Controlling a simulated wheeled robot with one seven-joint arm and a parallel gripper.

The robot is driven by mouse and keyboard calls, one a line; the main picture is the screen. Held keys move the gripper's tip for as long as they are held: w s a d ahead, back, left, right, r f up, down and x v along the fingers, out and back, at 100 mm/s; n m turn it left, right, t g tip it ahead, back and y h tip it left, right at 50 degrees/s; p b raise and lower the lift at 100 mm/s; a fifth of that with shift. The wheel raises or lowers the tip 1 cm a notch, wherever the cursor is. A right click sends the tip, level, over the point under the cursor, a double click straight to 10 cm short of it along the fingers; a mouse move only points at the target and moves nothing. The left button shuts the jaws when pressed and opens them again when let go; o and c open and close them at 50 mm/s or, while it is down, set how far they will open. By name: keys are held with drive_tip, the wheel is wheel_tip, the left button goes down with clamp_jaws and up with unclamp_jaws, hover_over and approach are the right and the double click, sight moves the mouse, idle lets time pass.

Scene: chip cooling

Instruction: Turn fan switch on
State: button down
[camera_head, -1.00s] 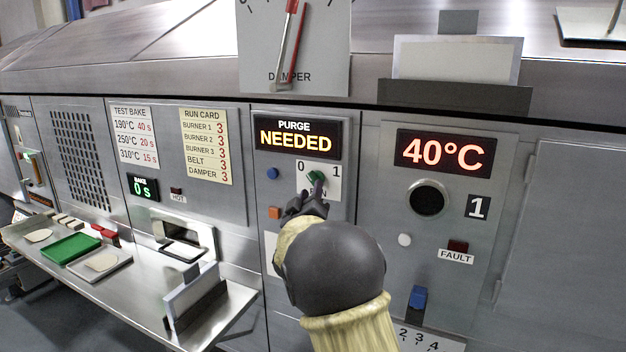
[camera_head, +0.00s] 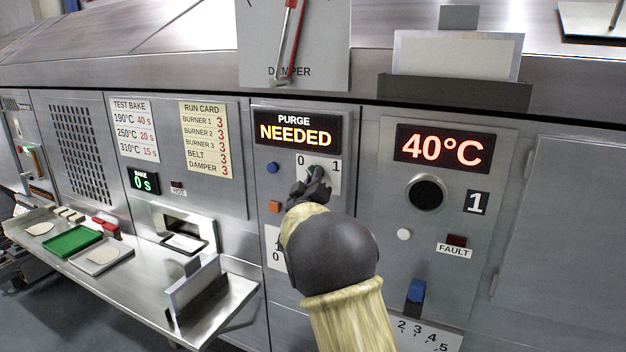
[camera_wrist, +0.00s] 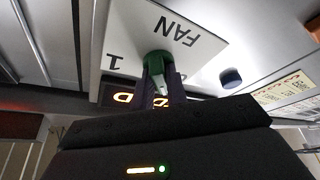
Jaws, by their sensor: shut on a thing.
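The fan switch is a green knob (camera_wrist: 157,62) on a white plate (camera_head: 332,180) marked 0 and 1, under the purge display. In the wrist view the plate reads FAN upside down, with the 1 at left and the 0 partly hidden. My gripper (camera_head: 317,180) reaches the plate from below in the head view and covers most of the knob. In the wrist view my gripper (camera_wrist: 160,84) has its dark fingers on both sides of the knob, shut on it. A pale strip shows between the fingers; I cannot tell which mark the knob points to.
The purge display (camera_head: 297,131) reads NEEDED. A blue button (camera_head: 272,168) and an orange button (camera_head: 274,206) sit left of the plate. A 40°C display (camera_head: 444,149) and a blue lever (camera_head: 416,291) are at right. A metal shelf (camera_head: 130,272) juts out at left.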

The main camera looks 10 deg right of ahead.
drive_tip(key=shift+f+m+b, duration=0.15)
drive_tip(key=shift+m+b, duration=0.25)
drive_tip(key=shift+b, duration=0.05)
drive_tip(key=m+g+h+b, duration=0.2)
drive_tip(key=m+h, duration=0.1)
drive_tip(key=m, duration=0.4)
drive_tip(key=m+g+h+b, duration=0.2)
drive_tip(key=m+h+b, duration=0.1)
drive_tip(key=m, duration=0.4)
drive_tip(key=m+g+h+b, duration=0.2)
drive_tip(key=m+h, duration=0.1)
drive_tip(key=m, duration=0.5)
drive_tip(key=shift+w+a+g+b, duration=0.25)
drive_tip(key=shift+a+g+b, duration=0.05)
drive_tip(key=shift+b, duration=0.05)
drive_tip(key=c, duration=1.4)
unclamp_jaws()
